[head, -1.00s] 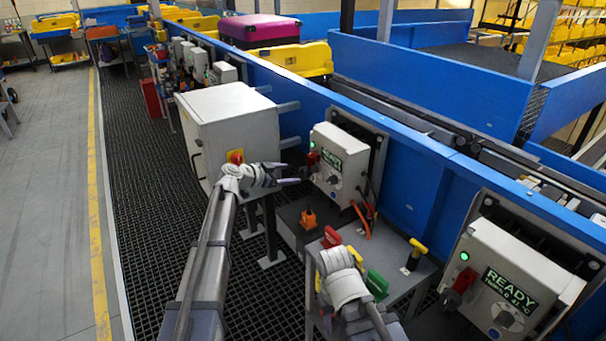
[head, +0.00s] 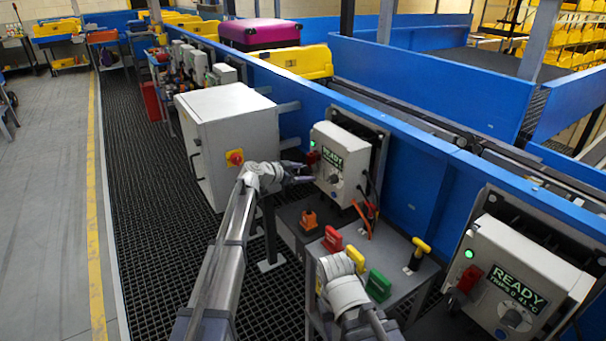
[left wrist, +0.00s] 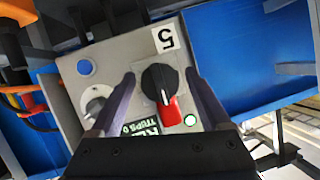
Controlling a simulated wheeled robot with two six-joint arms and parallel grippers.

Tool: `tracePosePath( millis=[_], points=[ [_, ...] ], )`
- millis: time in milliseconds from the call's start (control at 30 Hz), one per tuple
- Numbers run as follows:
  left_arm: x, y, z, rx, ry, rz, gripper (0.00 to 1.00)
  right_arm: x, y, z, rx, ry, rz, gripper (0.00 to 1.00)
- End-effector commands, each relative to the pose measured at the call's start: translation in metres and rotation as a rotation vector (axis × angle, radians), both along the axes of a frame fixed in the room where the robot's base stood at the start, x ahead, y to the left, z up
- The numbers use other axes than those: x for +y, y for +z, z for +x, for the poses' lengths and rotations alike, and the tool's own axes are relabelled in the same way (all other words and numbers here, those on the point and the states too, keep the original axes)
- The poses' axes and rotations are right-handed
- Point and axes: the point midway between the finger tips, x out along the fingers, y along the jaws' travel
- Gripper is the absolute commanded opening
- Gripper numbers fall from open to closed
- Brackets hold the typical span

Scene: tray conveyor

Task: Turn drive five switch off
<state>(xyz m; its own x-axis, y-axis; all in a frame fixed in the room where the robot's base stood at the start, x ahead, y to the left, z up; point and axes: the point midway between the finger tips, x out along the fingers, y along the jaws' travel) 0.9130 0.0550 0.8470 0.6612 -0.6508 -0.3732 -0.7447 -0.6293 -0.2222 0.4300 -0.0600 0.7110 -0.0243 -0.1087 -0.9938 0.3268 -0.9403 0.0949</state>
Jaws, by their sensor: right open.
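The drive five box (head: 329,178) is a pale grey box with a green READY display; its "5" label (left wrist: 167,39) appears upside down in the left wrist view. Its switch (left wrist: 160,84) is a black and red rotary handle, also seen as a small red part in the head view (head: 312,157). My left gripper (left wrist: 160,78) is open, with one finger on each side of the switch handle; I cannot tell whether they touch it. In the head view the left gripper (head: 300,172) is at the box's left side. My right gripper (head: 338,265) is low over the small table, its fingers mostly hidden.
A grey cabinet (head: 228,135) with a red-yellow knob stands left of the drive box. A small table (head: 392,275) holds red, yellow and green pieces. Another READY drive box (head: 505,280) is at lower right. The blue conveyor wall (head: 415,190) runs behind.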

Motion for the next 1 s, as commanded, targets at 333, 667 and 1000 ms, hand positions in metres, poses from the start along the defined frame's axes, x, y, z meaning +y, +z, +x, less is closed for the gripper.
tracePosePath(
  millis=[333, 667, 1000],
  points=[
    [0.0004, 0.0001, 0.0001, 0.000, 0.001, 0.000, 0.39, 0.0000, 0.0000, 0.0000, 0.000, 0.000, 0.000, 0.50],
    [0.0009, 0.0002, 0.0007, -0.001, 0.002, -0.001, 0.02, 0.0000, 0.0001, 0.0000, 0.000, 0.000, 0.000, 0.50],
    [0.0022, 0.0016, 0.0050, 0.202, 0.004, -0.149, 0.00, 0.0000, 0.0071, 0.0000, 0.000, 0.000, 0.000, 0.50]
  ],
)
